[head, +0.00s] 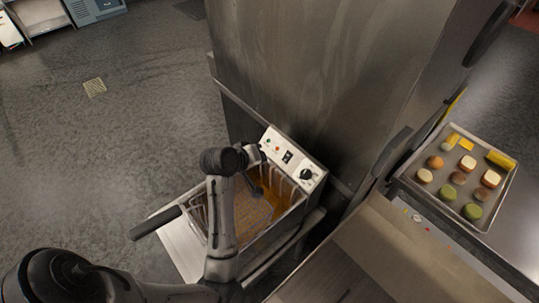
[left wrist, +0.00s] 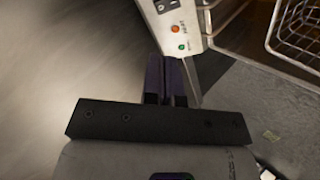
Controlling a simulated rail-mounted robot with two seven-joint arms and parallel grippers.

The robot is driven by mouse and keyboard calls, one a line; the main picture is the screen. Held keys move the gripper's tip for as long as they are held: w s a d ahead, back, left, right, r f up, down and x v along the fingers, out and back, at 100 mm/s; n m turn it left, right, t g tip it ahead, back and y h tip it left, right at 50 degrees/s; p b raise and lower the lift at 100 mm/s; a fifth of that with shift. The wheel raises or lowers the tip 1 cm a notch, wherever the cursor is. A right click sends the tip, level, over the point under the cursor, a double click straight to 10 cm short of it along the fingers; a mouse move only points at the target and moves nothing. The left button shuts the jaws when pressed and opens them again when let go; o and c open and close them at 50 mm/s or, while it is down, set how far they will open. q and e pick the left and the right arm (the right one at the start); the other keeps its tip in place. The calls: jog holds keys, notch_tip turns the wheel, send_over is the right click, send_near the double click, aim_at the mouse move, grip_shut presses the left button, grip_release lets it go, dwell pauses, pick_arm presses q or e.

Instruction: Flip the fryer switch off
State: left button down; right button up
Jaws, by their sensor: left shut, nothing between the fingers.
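The fryer (head: 262,240) stands in the middle of the head view, with a white control panel (head: 293,158) at its back. The panel carries a black switch (head: 287,156), a black knob (head: 306,174) and two small lights. In the left wrist view the panel (left wrist: 190,15) is at the top, with a dark switch (left wrist: 165,5) partly cut off, and a red-orange light and a green light below it. My left gripper (left wrist: 170,62) is shut and empty, its tips close to the panel's lower edge; contact cannot be told. It also shows in the head view (head: 262,152) by the panel's left end.
A wire basket (head: 255,207) sits in the fryer's oil, its dark handle (head: 155,222) sticking out left. A tall metal cabinet (head: 310,80) stands behind the fryer. A tray (head: 408,172) of food lies on the counter at right. Floor at left is open.

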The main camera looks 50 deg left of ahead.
aim_at(289, 156)
pick_arm(q)
jog(key=shift+w+a+f+n+h, duration=0.1)
jog(key=shift+a+f+n, duration=0.05)
jog(key=shift+n, duration=0.9)
jog(key=shift+w+a+f+n+h, duration=0.1)
jog(key=shift+f+n, duration=0.05)
jog(key=shift+n, duration=0.95)
jog(key=shift+a+f+n+h, duration=0.1)
jog(key=shift+a+f+n, duration=0.05)
jog(key=shift+n, duration=0.9)
pick_arm(e)
jog(key=shift+w+a+r, duration=0.1)
jog(key=shift+w+a, duration=0.05)
jog(key=shift+a, duration=0.05)
jog(key=shift+a, duration=0.1)
pick_arm(q)
jog(key=b+x, duration=0.1)
jog(key=x, duration=1.1)
jog(key=shift+w, duration=0.3)
jog(key=shift+x, duration=0.75)
pick_arm(e)
jog(key=shift+f, duration=0.65)
